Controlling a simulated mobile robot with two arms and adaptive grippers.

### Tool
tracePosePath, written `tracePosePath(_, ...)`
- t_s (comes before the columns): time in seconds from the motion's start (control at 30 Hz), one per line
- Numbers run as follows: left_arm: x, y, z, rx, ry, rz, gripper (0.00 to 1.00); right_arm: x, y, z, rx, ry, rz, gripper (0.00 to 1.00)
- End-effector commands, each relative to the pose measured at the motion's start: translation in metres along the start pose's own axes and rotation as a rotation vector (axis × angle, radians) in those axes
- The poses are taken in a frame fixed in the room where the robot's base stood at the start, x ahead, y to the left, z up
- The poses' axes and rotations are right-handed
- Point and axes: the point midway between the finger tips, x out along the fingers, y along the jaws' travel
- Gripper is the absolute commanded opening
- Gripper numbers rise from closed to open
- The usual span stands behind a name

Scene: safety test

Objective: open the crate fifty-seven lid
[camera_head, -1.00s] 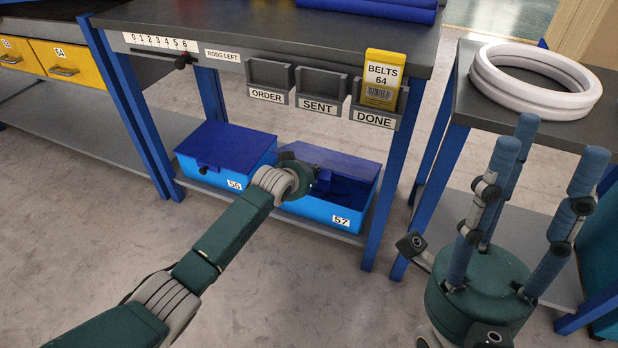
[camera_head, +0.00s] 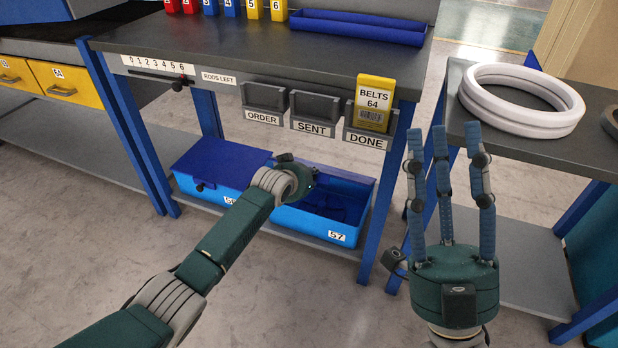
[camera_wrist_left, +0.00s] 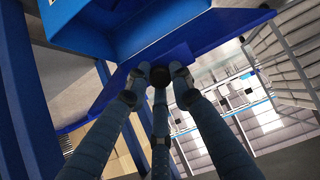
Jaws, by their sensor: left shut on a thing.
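Crate fifty-seven (camera_head: 319,226) is a light blue box with a "57" label, on the low shelf under the workbench. Its dark blue lid (camera_head: 345,175) lies toward the back, and much of the dark interior shows in front of it. My left gripper (camera_head: 292,178) is at the crate's left part, its fingers mostly hidden in the head view. In the left wrist view its fingers (camera_wrist_left: 160,80) close around a small dark knob (camera_wrist_left: 161,77) by a blue panel. My right gripper (camera_head: 443,138) is raised, empty, with fingers apart, right of the crate.
Crate 56 (camera_head: 212,198), with its dark blue lid on, stands directly left. Bench legs (camera_head: 383,205) flank the shelf. Trays labelled ORDER, SENT and DONE (camera_head: 368,135) hang above. White rings (camera_head: 522,112) lie on the right-hand table. The floor in front is clear.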

Motion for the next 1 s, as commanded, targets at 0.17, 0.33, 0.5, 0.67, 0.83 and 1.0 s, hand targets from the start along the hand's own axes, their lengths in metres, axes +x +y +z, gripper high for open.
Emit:
tracePosePath(0.17,-0.001,0.001,-0.004,0.000,0.008,0.002,0.36,0.000,0.000,0.000,0.000,0.001,0.000,0.40)
tracePosePath(0.33,0.000,0.001,-0.002,0.000,0.004,0.001,0.42,0.000,0.000,0.000,0.000,0.001,0.000,0.40)
tracePosePath(0.5,-0.001,0.000,-0.001,0.000,0.002,0.000,0.42,0.000,0.000,-0.001,0.000,0.003,0.000,0.40)
tracePosePath(0.67,-0.008,-0.001,-0.001,0.000,0.003,0.000,0.42,0.000,0.000,-0.001,0.000,0.003,0.000,0.40)
tracePosePath(0.83,-0.029,-0.001,-0.001,0.001,0.004,-0.001,0.42,0.000,0.000,-0.001,0.000,0.003,0.000,0.40)
tracePosePath(1.0,-0.057,0.000,-0.001,0.001,0.005,0.001,0.42,0.000,0.000,-0.001,0.000,0.002,0.000,0.40)
